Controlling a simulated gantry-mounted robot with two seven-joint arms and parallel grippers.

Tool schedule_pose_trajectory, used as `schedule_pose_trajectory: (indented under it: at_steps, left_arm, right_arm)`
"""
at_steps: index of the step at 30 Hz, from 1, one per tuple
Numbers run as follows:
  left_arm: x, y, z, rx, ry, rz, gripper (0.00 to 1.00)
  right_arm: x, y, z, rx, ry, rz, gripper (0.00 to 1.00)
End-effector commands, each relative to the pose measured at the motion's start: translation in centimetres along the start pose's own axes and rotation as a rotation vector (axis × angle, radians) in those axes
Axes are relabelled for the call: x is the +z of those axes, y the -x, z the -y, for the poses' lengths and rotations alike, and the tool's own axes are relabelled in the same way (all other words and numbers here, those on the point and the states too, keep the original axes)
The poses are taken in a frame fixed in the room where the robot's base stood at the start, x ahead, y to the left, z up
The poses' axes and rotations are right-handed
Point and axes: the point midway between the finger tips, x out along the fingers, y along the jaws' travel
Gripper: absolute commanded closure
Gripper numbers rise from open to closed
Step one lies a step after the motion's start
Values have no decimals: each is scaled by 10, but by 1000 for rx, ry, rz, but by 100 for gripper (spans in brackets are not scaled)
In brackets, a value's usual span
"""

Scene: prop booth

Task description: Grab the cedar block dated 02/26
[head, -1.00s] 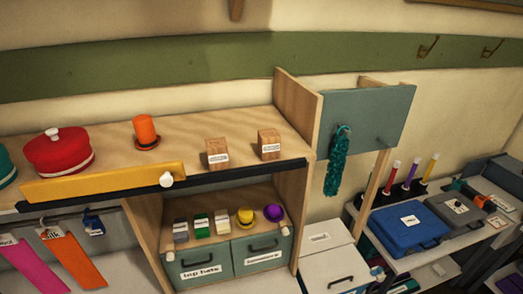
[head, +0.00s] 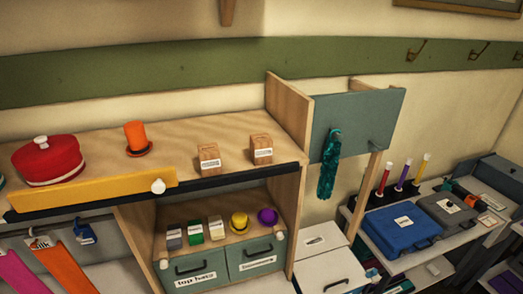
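Two small wooden blocks with white labels stand on the top shelf in the head view. The left block (head: 209,158) and the right block (head: 261,149) sit side by side with a gap between them, near the shelf's front edge. The print on both labels is too small to read, so I cannot tell which one is dated 02/26. Neither of my grippers is in view.
A wooden side panel (head: 289,110) rises at the shelf's right end. A teal boa (head: 329,165) hangs beyond it.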

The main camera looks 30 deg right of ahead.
Motion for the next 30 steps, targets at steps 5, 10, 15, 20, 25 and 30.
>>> schedule_pose_trajectory:
  at_steps: [5,10,15,20,25,30]
  left_arm:
    - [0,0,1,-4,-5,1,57]
    - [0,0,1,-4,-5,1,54]
    - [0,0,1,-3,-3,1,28]
    - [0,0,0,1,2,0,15]
    - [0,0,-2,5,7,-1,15]
    - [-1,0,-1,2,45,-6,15]
  right_arm:
    - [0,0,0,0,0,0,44]
    - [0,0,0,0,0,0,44]
    - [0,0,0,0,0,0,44]
    - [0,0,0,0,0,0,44]
    - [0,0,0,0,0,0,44]
    - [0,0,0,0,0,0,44]
